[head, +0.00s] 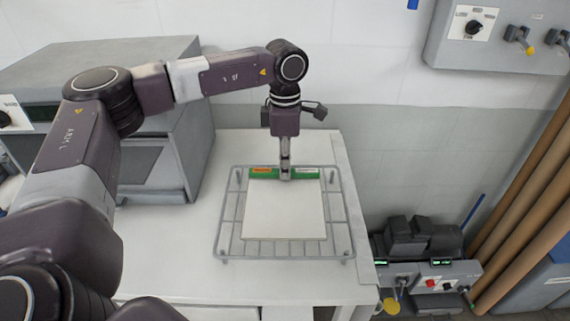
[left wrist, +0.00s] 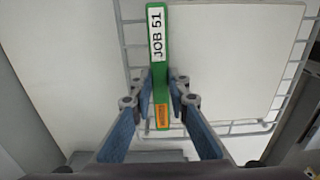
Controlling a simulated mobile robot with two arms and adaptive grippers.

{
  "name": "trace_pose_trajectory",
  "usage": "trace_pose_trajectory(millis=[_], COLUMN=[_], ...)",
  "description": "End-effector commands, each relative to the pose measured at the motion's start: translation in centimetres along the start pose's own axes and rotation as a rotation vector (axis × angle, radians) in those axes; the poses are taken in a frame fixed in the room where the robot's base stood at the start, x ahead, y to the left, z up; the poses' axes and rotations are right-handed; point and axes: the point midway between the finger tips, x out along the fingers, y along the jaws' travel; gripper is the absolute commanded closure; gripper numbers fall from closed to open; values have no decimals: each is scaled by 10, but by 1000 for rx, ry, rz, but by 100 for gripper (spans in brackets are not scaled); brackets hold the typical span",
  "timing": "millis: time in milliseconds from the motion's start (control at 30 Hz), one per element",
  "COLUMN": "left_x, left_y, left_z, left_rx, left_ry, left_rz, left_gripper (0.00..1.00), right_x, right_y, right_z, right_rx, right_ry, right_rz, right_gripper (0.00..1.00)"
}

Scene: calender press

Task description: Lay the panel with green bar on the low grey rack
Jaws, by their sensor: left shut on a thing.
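The panel (head: 285,212) is a white sheet with a green bar (head: 262,173) along its far edge. It lies flat over the low grey rack (head: 219,240) on the white table; whether it touches the wires is hard to tell. My left gripper (head: 286,174) points down and is shut on the green bar near its middle. In the left wrist view the bar (left wrist: 160,75) carries a "JOB 51" label and an orange label, between my fingers (left wrist: 161,88). The white panel also shows there (left wrist: 230,60). My right gripper is not in view.
A grey oven-like machine (head: 155,125) stands left of the rack. The table's right edge (head: 365,240) is close to the rack. Beyond it are a dark grey device with buttons (head: 425,265) and brown rolls (head: 525,210). A control box (head: 500,35) hangs on the wall.

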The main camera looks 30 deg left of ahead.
Motion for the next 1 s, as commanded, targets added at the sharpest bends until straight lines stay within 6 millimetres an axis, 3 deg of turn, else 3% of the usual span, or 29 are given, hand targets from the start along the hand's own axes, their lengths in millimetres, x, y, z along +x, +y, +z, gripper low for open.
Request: trace_pose_trajectory(millis=[100,133,267,667,1000], left_x=[0,0,0,-9,-77], left_y=[0,0,0,1,1], left_z=[0,0,0,1,1], left_rx=[0,0,0,0,1], left_ry=[0,0,0,-2,-3], left_rz=[0,0,0,2,3], left_gripper=[100,81,67,67,67], right_x=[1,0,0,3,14], right_y=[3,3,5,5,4], right_z=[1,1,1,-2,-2], right_rx=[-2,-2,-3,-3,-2], right_ry=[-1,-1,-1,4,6], right_rz=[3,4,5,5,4], right_gripper=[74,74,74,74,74])
